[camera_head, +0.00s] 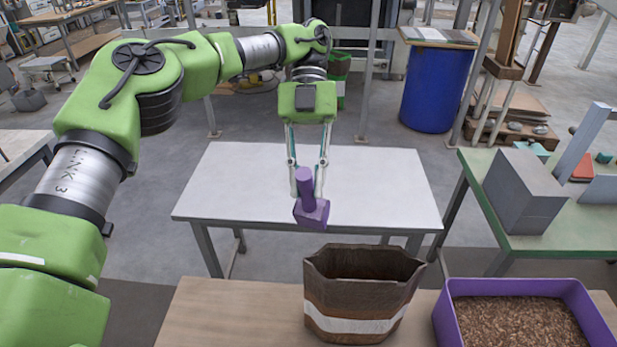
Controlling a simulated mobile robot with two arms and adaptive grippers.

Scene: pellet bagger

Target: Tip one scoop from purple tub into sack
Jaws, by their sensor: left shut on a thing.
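My left gripper (306,178) is shut on the handle of a purple scoop (312,210). It holds the scoop in the air, behind and a little left of the sack. The scoop's handle points up and its head hangs at the bottom; I cannot see whether pellets are in it. The sack (355,325) is brown with a white band, stands open and upright on the near wooden table, and its inside looks dark. The purple tub (449,325) stands right of the sack and holds brown pellets (520,322). My right gripper is not in view.
A white table (390,180) stands behind the wooden table (230,310), its top clear. At right, a green-topped table (545,240) carries a grey block (525,190). A blue barrel (435,90) stands further back. The wooden table left of the sack is free.

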